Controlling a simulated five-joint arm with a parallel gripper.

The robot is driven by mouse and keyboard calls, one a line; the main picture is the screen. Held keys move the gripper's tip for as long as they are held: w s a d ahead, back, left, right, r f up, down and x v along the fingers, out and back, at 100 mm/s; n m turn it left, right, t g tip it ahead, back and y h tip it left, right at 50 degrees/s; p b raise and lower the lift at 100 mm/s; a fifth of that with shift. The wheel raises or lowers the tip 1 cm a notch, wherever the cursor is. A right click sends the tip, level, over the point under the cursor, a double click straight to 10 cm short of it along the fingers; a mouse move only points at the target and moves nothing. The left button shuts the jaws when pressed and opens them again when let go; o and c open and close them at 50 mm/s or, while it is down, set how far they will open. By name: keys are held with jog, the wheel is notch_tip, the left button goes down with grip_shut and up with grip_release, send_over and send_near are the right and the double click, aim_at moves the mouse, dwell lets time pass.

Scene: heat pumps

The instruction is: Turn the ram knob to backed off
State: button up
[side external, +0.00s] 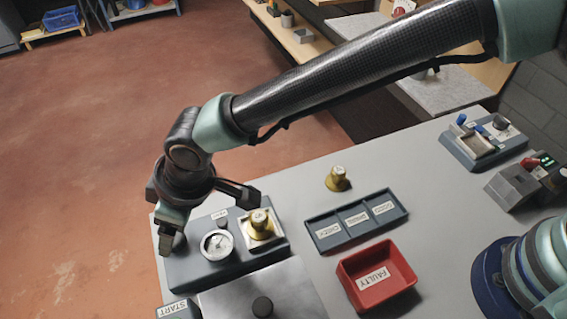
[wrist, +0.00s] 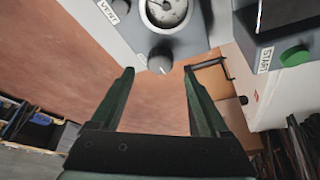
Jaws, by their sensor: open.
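A dark round knob (wrist: 160,60) sits on the edge of the grey gauge unit in the wrist view, below the dial. I take it as the ram knob; I see no label for it, and its setting cannot be read. My gripper (wrist: 158,76) is open and empty. Its two fingers spread to either side of the knob in the wrist view, with the knob just beyond the tips. In the side view my gripper (side external: 207,224) hangs at the left end of the gauge unit (side external: 190,270).
The unit carries a gauge (side external: 217,245) and a brass fitting (side external: 261,227). Another brass fitting (side external: 338,179) stands near a sorting tray (side external: 318,238) and a red FAULTY bin (side external: 345,285). A green START button (wrist: 295,56) is at the right. Open floor lies left of the bench.

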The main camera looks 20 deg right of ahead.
jog(key=shift+x, duration=2)
